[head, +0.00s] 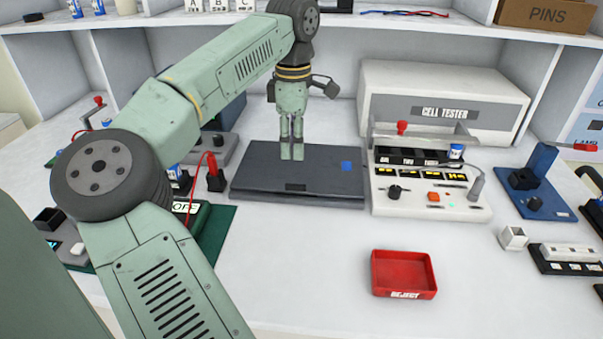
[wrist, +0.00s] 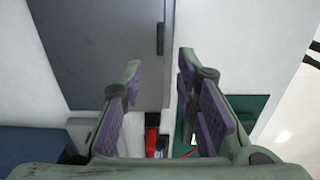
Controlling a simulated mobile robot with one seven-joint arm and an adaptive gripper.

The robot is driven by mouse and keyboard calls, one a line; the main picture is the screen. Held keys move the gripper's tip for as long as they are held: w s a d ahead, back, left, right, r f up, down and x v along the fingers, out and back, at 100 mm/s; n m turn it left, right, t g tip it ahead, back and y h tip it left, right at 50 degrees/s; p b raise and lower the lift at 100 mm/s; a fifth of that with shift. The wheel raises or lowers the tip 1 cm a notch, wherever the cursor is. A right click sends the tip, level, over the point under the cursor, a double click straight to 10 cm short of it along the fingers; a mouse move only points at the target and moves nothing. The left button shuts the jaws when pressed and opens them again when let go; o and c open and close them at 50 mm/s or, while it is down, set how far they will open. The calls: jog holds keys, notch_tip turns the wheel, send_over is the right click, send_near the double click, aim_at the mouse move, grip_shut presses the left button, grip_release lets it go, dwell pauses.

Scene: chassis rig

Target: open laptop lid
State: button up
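The laptop (head: 255,178) is a dark grey flat slab on the white bench, with its lid closed. It has a small blue patch on the right of its top and a dark notch at the middle of its front edge. The laptop also shows in the wrist view (wrist: 95,45), with the notch near its right edge. My gripper (head: 291,155) points down over the middle of the lid; whether it touches is unclear. In the wrist view my gripper (wrist: 160,66) has its fingers apart with nothing between them.
The cell tester (head: 430,190) stands close to the laptop's right side. A red reject tray (head: 403,273) lies at the front right. A green mat (head: 213,228) and a red-knobbed device (head: 215,175) are at left. Bench in front of the laptop is clear.

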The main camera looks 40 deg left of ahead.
aim_at(296, 185)
notch_tip(296, 185, down, 10)
jog(key=shift+d+f+p, duration=0.1)
jog(key=shift+d+p, duration=0.05)
jog(key=shift+p, duration=0.35)
jog(key=shift+c, duration=0.3)
grip_shut()
dwell(0.4)
